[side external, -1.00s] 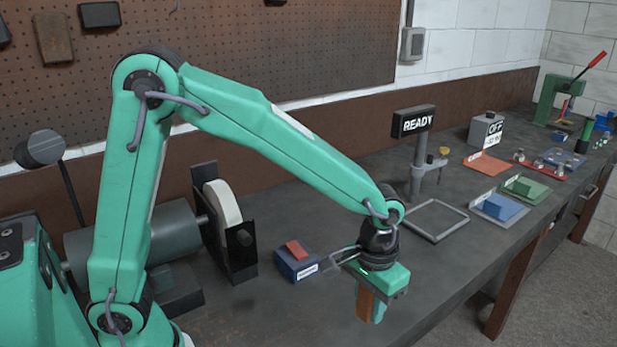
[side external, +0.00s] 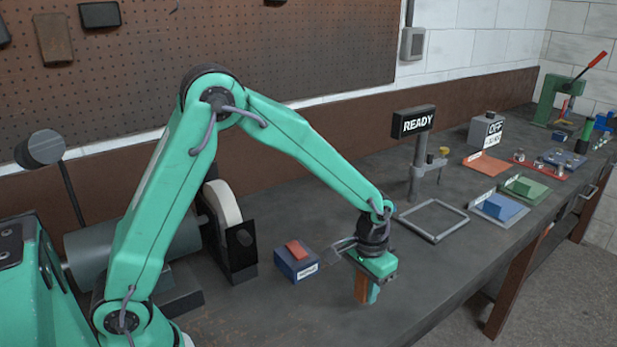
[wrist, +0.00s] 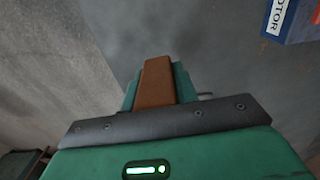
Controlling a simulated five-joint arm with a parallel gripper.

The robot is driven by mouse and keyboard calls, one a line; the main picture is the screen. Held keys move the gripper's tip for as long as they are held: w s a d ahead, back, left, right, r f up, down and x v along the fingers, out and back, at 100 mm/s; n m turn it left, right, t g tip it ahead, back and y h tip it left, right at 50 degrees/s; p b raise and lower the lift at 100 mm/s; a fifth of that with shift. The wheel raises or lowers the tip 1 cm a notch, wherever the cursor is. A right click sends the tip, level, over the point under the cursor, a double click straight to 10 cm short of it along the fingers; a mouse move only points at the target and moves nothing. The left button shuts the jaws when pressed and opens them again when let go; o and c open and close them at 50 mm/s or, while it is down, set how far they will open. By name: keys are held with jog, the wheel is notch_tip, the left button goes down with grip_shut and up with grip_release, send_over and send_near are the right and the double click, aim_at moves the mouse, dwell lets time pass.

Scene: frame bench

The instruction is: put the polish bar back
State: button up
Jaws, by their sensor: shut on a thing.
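My gripper (side external: 367,294) hangs over the near part of the bench and is shut on the polish bar (side external: 361,288), an orange-brown bar pointing down. In the wrist view the bar (wrist: 157,82) sits between the two green fingers of my gripper (wrist: 157,84). Its lower end is close to the bench top; I cannot tell whether it touches. No spot marked for the bar can be made out.
Left of my gripper stands a blue motor switch box (side external: 297,264) with a red top. Behind it is a pale polishing wheel (side external: 224,206). A grey square frame (side external: 432,236) lies to the right, before the READY sign (side external: 413,121). Coloured trays (side external: 527,192) lie farther along.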

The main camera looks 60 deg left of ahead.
aim_at(362, 308)
jog(key=shift+w+a+f, duration=0.45)
jog(key=shift+w+a, duration=0.1)
jog(key=shift+a, duration=0.05)
jog(key=shift+f, duration=2)
jog(key=shift+f, duration=0.1)
jog(key=o, duration=1.1)
notch_tip(362, 308, up, 12)
jog(key=shift+r, duration=0.15)
